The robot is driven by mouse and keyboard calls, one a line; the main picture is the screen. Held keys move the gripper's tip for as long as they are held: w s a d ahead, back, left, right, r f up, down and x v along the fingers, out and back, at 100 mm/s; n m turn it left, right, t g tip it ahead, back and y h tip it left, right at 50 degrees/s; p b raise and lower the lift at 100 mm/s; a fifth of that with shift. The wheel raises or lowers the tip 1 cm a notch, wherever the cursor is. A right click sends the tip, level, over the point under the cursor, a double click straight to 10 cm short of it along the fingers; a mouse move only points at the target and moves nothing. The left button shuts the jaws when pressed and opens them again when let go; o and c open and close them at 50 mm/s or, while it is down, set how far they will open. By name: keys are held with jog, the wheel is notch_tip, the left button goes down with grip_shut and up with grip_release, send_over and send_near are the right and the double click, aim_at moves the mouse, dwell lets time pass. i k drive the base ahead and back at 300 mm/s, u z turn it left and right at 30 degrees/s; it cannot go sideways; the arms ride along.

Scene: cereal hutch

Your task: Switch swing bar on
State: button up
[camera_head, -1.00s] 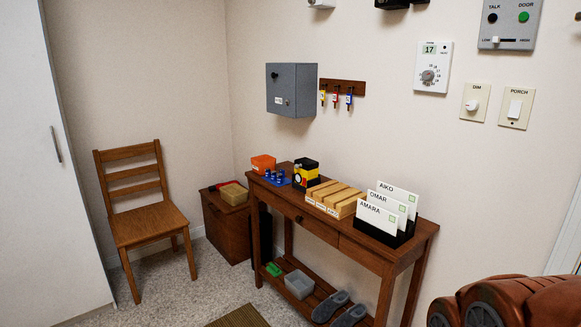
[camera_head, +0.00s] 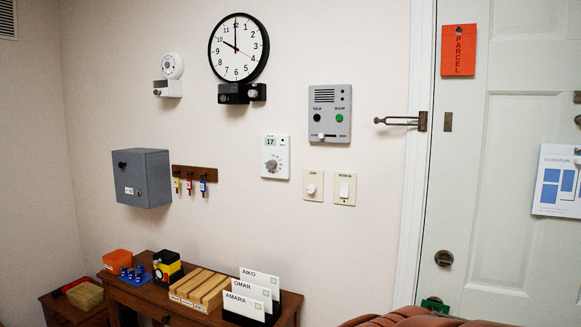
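The swing bar (camera_head: 398,121) is a dark metal loop hinged at the door frame, right of the intercom. It points left over the wall, away from the door. A small metal plate (camera_head: 447,122) is fixed on the white door (camera_head: 500,200) at the same height, and the bar is apart from it. My gripper is not in view.
A grey intercom (camera_head: 329,113) hangs left of the bar. A thermostat (camera_head: 275,157), dimmer (camera_head: 313,186) and porch switch (camera_head: 344,189) are below. A door knob (camera_head: 443,258) sits lower. A wooden table (camera_head: 140,297) with card holders stands at bottom left.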

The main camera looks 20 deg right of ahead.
aim_at(376, 120)
jog(key=z, duration=0.6)
jog(key=i, duration=0.65)
jog(key=u, duration=0.95)
jog(key=i, duration=0.5)
jog(key=u, duration=0.2)
